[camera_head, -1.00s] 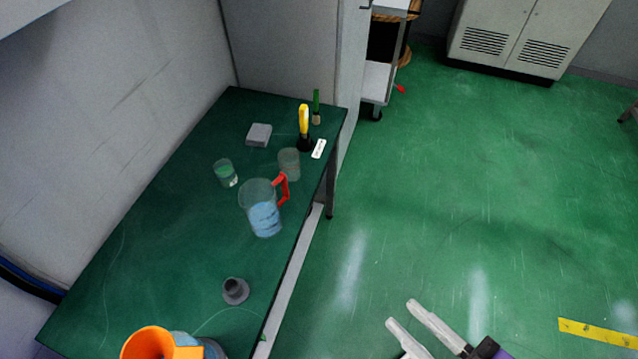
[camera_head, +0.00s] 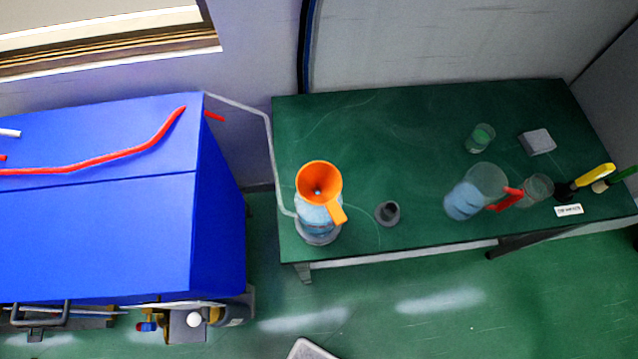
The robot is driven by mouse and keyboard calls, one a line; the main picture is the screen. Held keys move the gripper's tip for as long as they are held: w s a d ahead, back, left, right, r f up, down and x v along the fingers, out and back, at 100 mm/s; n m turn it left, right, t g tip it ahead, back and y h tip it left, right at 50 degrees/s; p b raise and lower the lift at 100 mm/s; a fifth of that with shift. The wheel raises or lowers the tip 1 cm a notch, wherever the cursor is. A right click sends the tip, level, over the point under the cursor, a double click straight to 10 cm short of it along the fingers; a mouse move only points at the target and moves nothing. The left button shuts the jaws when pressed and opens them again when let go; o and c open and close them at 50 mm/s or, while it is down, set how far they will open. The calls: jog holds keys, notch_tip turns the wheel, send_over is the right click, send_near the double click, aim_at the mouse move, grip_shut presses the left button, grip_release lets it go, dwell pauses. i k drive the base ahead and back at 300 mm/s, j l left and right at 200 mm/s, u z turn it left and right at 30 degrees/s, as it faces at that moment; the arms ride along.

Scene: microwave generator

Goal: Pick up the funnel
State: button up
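The orange funnel (camera_head: 308,178) sits on top of a clear, bluish vessel (camera_head: 318,218) near the left end of the green table (camera_head: 400,125). Its wide mouth faces up and its handle points to the lower right. The vessel's lower part rests on a grey round base. My gripper is not clearly visible in the present view. A pale piece (camera_head: 311,349) shows at the bottom edge, but I cannot tell what it is.
A small grey cup-like piece (camera_head: 387,213) stands right of the funnel. A jug with a red handle (camera_head: 484,182), beakers and a grey block (camera_head: 537,142) are farther right. A blue cabinet (camera_head: 110,235) stands left of the table.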

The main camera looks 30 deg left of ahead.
aim_at(322, 177)
jog(key=k+j+u, duration=0.15)
jog(key=j, duration=0.4)
jog(key=k+j+u, duration=0.1)
jog(key=j, duration=0.45)
jog(key=k+j+u, duration=0.15)
jog(key=j, duration=0.45)
jog(key=k+j+u, duration=0.15)
jog(key=j, duration=0.45)
jog(key=i+l, duration=0.15)
jog(key=i, duration=0.1)
